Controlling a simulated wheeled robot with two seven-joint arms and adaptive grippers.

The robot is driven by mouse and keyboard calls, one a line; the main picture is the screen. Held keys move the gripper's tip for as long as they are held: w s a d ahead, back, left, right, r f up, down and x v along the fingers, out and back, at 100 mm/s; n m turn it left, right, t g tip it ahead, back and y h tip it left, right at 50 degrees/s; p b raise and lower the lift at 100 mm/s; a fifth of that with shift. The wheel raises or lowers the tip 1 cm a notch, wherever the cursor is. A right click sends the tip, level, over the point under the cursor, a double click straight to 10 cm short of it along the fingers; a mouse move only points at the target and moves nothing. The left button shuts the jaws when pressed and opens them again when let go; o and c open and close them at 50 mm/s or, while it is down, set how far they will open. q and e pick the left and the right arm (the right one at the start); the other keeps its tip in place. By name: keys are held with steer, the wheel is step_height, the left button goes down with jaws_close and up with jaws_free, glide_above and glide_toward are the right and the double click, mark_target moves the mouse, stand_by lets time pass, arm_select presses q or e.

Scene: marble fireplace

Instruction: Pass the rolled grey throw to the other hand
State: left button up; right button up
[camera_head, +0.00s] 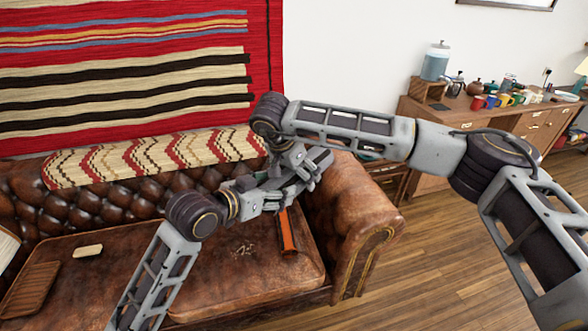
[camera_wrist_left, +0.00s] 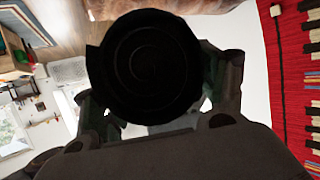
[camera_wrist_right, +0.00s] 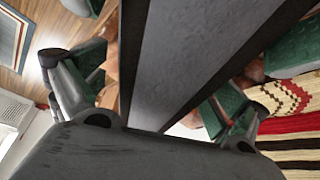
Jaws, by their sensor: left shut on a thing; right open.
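The rolled grey throw (camera_wrist_left: 150,65) shows end-on in the left wrist view as a dark round roll with a spiral end. My left gripper (camera_head: 298,180) is shut on it, with a finger on each side. In the right wrist view a long grey body, seemingly the throw (camera_wrist_right: 195,50), runs between the spread green-padded fingers of my right gripper (camera_wrist_right: 160,88). I cannot tell whether those fingers touch it. In the head view both grippers meet above the sofa's right end, and the arms largely hide the throw.
Below is a brown leather sofa (camera_head: 160,285) with a patterned runner (camera_head: 150,158) over its back. A long orange-brown item (camera_head: 287,235), a cream block (camera_head: 88,251) and a slatted brown tray (camera_head: 30,288) lie on the seat. A sideboard (camera_head: 440,118) with mugs stands right; the floor before it is clear.

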steer(key=shift+f, duration=0.15)
steer(key=c, duration=1.1)
arm_select(q)
steer(key=o, duration=1.2)
arm_select(e)
steer(key=shift+c, duration=0.8)
arm_select(q)
steer(key=shift+o, duration=0.2)
steer(key=shift+s+a, duration=0.1)
steer(key=v, duration=0.7)
steer(key=shift+s+a+f, duration=0.1)
